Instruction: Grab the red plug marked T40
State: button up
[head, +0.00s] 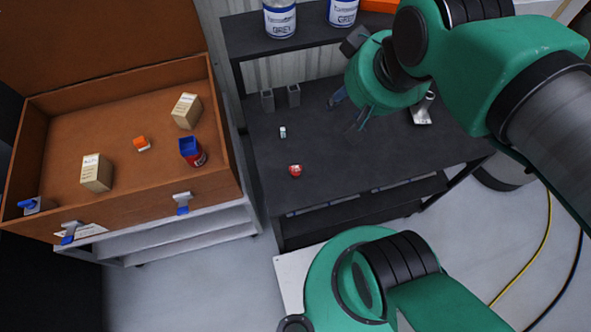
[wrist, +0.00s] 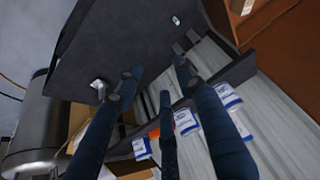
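A small red plug (head: 295,171) with a pale marking sits on the dark workbench (head: 345,155), close to its front edge in the head view. The marking is too small to read. My gripper (head: 348,108) is above the bench, up and to the right of the red plug and apart from it. In the wrist view the dark fingers of my gripper (wrist: 158,78) are spread with nothing between them. The red plug does not show in the wrist view.
A small pale piece (head: 283,132) stands behind the plug, with two grey blocks (head: 280,98) further back. A metal piece (head: 422,110) lies at right. Labelled cans (head: 280,18) stand on the upper shelf. An orange-brown case (head: 120,120) holding several boxes is at left.

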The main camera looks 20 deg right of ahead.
jog(key=w+a+f+m+g+p, duration=0.35)
jog(key=w+f+m, duration=0.35)
jog(key=f+m, duration=0.25)
jog(key=m+g+p, duration=0.2)
jog(key=m, duration=0.8)
send_over(296, 169)
notch_tip(296, 169, down, 16)
jog(key=shift+r+n, duration=0.1)
jog(key=shift+n, duration=0.15)
jog(key=shift+f+b, duration=0.9)
jog(key=shift+f, duration=3.4)
jog(key=shift+f+b, duration=0.5)
jog(key=shift+f, duration=2.1)
jog(key=shift+w, duration=0.1)
